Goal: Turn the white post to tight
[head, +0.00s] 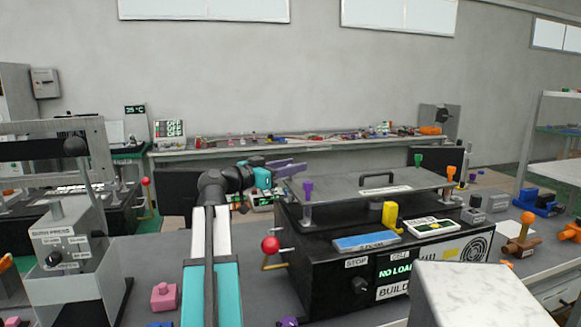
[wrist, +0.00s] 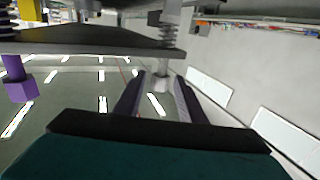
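The white post (wrist: 158,82) shows in the wrist view as a pale cap below a grey rod with a spring, at the edge of a dark plate (wrist: 90,43). My gripper (wrist: 160,80) is open, its two purple fingers on either side of the cap; I cannot tell whether they touch it. In the head view my gripper (head: 293,167) is at the back left corner of the grey plate (head: 350,188) on the black box. I cannot make out the white post there; the gripper seems to hide it. The post's tight marking is not readable.
Other posts on the plate are purple (head: 307,189), green (head: 418,160) and orange (head: 451,172). A red-knobbed lever (head: 270,245) stands left of the box.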

